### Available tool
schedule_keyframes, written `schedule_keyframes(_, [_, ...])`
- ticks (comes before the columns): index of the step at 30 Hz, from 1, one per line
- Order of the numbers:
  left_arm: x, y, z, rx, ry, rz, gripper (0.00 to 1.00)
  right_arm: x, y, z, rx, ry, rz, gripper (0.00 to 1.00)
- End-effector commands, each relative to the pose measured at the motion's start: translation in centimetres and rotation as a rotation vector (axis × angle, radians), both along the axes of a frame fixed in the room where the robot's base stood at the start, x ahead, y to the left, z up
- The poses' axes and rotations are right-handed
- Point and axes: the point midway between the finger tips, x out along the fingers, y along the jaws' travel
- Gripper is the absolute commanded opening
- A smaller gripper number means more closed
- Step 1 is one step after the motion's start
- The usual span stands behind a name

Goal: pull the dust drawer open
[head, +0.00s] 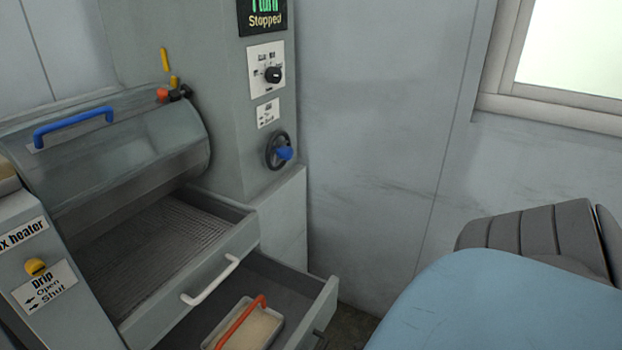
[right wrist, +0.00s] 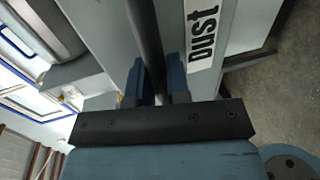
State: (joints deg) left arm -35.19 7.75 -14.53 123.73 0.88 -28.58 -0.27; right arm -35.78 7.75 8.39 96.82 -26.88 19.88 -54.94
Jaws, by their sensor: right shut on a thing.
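The dust drawer (head: 328,300) is the lower drawer of the grey machine. It stands out from the body in the head view, its inside showing from above. A dark handle (head: 320,339) on its front is partly cut off by the lower edge. In the right wrist view the drawer front carries a white "Dust" label (right wrist: 203,45). My right gripper (right wrist: 161,72) is shut on the dark bar handle (right wrist: 146,28), with one blue finger on each side of it. The head view does not show this gripper's fingers. My left gripper is in neither view.
A tray with an orange handle (head: 240,322) sits inside the drawer. Above, a mesh-bottomed drawer with a white handle (head: 212,280) also stands out. A handwheel (head: 279,150) is on the machine's side. The grey wall (head: 390,130) is behind; bare floor (right wrist: 262,105) lies beside the drawer.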

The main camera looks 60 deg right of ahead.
Motion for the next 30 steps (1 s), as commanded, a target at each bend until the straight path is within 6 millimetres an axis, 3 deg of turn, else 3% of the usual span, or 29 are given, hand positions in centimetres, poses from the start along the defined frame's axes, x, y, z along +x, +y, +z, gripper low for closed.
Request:
schedule_keyframes(1, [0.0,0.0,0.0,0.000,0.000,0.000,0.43,0.0,-0.1,0.0,-0.001,0.000,-0.001,0.21])
schedule_keyframes(4, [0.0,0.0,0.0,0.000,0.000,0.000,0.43,0.0,0.0,0.0,0.000,0.000,-0.001,0.41])
schedule_keyframes(12, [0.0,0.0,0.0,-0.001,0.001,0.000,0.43,-0.1,0.0,0.0,0.000,0.000,0.000,0.41])
schedule_keyframes(16, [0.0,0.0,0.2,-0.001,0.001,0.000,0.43,-1.1,-0.1,0.2,0.001,0.003,0.000,0.41])
schedule_keyframes(30, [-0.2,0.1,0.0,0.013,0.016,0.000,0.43,-10.7,-0.8,2.2,0.000,0.004,-0.002,0.41])
